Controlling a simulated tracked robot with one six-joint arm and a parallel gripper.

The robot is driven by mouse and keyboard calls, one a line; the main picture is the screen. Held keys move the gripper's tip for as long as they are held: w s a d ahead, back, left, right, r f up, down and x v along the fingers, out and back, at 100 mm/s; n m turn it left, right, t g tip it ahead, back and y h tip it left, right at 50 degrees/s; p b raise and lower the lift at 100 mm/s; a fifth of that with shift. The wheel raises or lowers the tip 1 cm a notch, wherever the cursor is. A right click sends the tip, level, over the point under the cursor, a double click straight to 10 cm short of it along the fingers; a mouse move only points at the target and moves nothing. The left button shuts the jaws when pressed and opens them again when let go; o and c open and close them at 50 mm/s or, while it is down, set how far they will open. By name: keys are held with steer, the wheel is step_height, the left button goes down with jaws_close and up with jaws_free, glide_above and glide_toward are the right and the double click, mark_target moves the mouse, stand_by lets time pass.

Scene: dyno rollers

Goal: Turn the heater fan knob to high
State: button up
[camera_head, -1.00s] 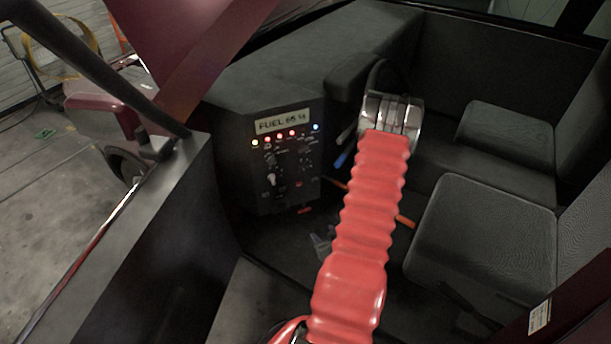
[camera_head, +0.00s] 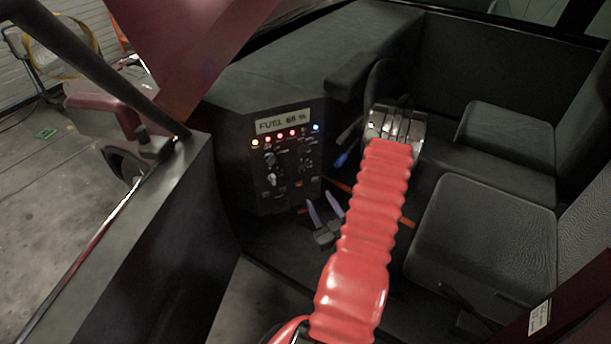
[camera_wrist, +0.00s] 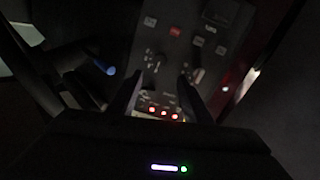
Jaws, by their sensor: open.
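The dark control panel (camera_head: 286,194) carries a pale knob (camera_head: 271,180) at its left and a smaller dark knob (camera_head: 305,167) at its right. The labels are too small to tell which is the heater fan knob. In the wrist view the panel appears upside down, with one knob (camera_wrist: 155,62) surrounded by marks and another knob (camera_wrist: 197,73) to its right. My gripper (camera_head: 324,203) is open and empty, low and right of the panel in the head view. In the wrist view its dark fingertips (camera_wrist: 157,78) frame the marked knob, with no clear contact.
A fuel display (camera_head: 283,121) and several small lights sit above the knobs. A blue-tipped lever (camera_head: 341,160) and the steering wheel (camera_head: 378,84) stand right of the panel. Seats (camera_head: 484,235) fill the right side. The door (camera_head: 160,240) is at the left.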

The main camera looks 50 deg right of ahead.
mark_target(304, 172)
steer(key=x, duration=1.3)
steer(key=shift+w+d, duration=0.2)
steer(key=shift+w, duration=0.15)
steer(key=shift+c, duration=0.3)
steer(key=c, duration=1)
